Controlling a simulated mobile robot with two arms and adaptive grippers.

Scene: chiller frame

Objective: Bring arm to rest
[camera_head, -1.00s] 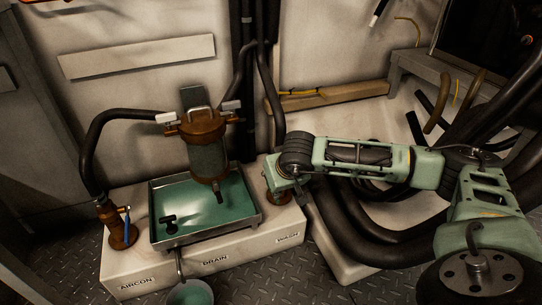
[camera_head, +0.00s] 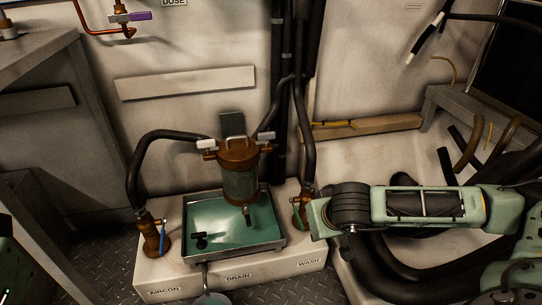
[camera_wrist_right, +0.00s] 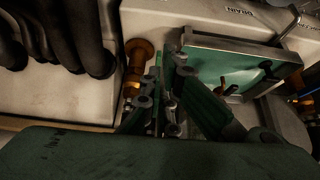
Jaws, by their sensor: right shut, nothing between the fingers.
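My right arm (camera_head: 425,205) comes in from the right in the head view, its wrist beside the brass wash valve (camera_head: 301,212). My right gripper (camera_wrist_right: 165,100) shows in the wrist view with its fingers shut and empty. It is close to the brass valve (camera_wrist_right: 137,62) and the edge of the green tray (camera_wrist_right: 240,48); I cannot tell whether it touches either. In the head view the gripper is mostly hidden behind the wrist. A green piece at the lower left edge looks like part of my left arm. My left gripper is not in view.
The brass-capped filter (camera_head: 239,172) stands over the green tray (camera_head: 232,248) on a white box (camera_head: 160,272) labelled AIRCON, DRAIN and WASH. Another brass valve (camera_head: 149,238) with a hose is at the left. Thick black hoses run under my right arm. A bowl (camera_head: 212,299) is in front.

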